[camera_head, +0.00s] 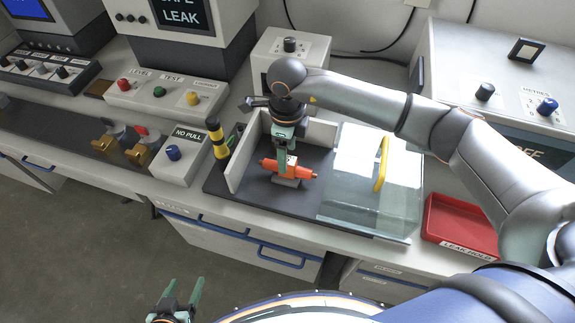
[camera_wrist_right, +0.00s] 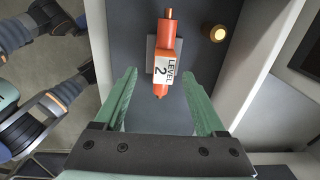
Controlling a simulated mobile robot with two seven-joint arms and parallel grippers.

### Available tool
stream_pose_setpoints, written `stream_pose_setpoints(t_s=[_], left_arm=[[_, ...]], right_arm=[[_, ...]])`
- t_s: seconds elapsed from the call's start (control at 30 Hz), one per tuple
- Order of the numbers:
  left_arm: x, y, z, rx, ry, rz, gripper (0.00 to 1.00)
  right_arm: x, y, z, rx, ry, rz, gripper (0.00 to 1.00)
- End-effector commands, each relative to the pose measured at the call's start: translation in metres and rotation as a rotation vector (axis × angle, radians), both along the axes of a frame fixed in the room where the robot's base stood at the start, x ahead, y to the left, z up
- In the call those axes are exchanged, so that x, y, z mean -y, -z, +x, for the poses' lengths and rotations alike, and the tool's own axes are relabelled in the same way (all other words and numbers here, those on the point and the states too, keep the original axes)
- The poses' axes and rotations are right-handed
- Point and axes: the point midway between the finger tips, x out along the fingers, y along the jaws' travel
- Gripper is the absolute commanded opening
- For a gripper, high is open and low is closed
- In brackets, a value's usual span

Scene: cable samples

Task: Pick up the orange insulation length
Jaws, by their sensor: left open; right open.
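The orange insulation length (camera_head: 298,173) lies on a small grey rest on the dark mat, with metal tips at both ends. In the right wrist view the orange length (camera_wrist_right: 166,40) carries a white label reading "LEVEL 2". My right gripper (camera_head: 284,170) is above it, pointing down, and hides part of it. In the right wrist view my right gripper (camera_wrist_right: 160,92) is open, with the near end of the length between its green fingers and nothing clamped. My left gripper (camera_head: 180,298) is open and empty at the bottom of the head view, away from the bench.
A clear cover (camera_head: 345,190) with a yellow handle stands right of the length. A pale wall (camera_head: 238,160) stands left of it. A red tray (camera_head: 458,228) labelled "LEAK HOLD" is further right. A yellow-black cylinder (camera_head: 216,138) and "NO PULL" box (camera_head: 182,160) are left.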

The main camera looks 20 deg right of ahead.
Motion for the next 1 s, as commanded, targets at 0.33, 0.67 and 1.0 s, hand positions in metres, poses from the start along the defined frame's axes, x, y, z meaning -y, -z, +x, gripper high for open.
stream_pose_setpoints(t_s=[0.33, 0.67, 1.0], left_arm=[[0.0, -0.009, -0.001, -0.001, -0.001, -0.001, 0.67], [0.0, -0.009, -0.001, -0.001, -0.001, -0.001, 0.67], [0.0, -0.009, -0.001, -0.002, -0.001, 0.0, 0.67]], right_arm=[[0.006, 0.046, 0.002, -0.006, 0.0, 0.0, 0.72], [0.006, 0.052, 0.003, -0.002, -0.001, 0.0, 0.7], [0.006, 0.051, 0.003, -0.002, -0.001, 0.001, 0.32]])
